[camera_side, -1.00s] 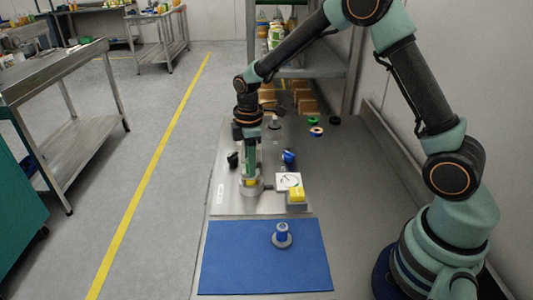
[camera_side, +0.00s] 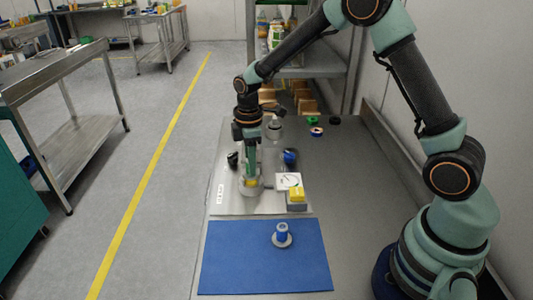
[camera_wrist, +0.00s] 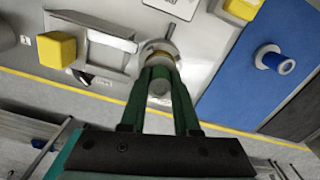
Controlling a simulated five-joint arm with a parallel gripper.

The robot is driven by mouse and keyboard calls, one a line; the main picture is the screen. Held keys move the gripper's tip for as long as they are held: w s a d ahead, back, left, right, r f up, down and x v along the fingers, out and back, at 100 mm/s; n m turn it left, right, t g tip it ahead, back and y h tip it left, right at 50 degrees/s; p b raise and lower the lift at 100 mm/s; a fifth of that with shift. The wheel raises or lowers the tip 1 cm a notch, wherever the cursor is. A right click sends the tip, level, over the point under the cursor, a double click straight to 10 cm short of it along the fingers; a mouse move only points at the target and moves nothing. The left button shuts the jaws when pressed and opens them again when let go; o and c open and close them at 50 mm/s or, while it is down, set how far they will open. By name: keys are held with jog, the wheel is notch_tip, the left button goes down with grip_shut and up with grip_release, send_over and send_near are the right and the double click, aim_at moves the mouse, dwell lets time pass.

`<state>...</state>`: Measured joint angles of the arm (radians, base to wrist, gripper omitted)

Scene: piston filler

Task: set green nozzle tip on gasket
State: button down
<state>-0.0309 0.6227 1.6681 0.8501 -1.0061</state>
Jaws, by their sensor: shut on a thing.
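My gripper (camera_wrist: 158,88) has green fingers and is shut on a small part with a grey round end (camera_wrist: 159,87), taken as the nozzle tip; the fingers hide most of it and its green is hard to tell from theirs. In the side view my gripper (camera_side: 251,174) points down over a round metal seat (camera_side: 251,188). In the wrist view the seat (camera_wrist: 172,50) lies just beyond the fingertips, with a yellowish ring, perhaps the gasket (camera_wrist: 161,60), partly covered by the held part. I cannot tell whether the part touches the ring.
A blue mat (camera_side: 230,262) in front holds a blue and grey flanged part (camera_side: 282,236). A yellow block (camera_side: 297,196) on a grey base and a white dial card (camera_side: 288,181) stand right of the seat. A blue knob (camera_side: 290,157) and several rings lie behind.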

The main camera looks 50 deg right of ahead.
dwell(0.4)
jog(key=shift+c, duration=0.8)
grip_release()
jog(key=shift+w+r, duration=0.1)
jog(key=shift+r, duration=4.6)
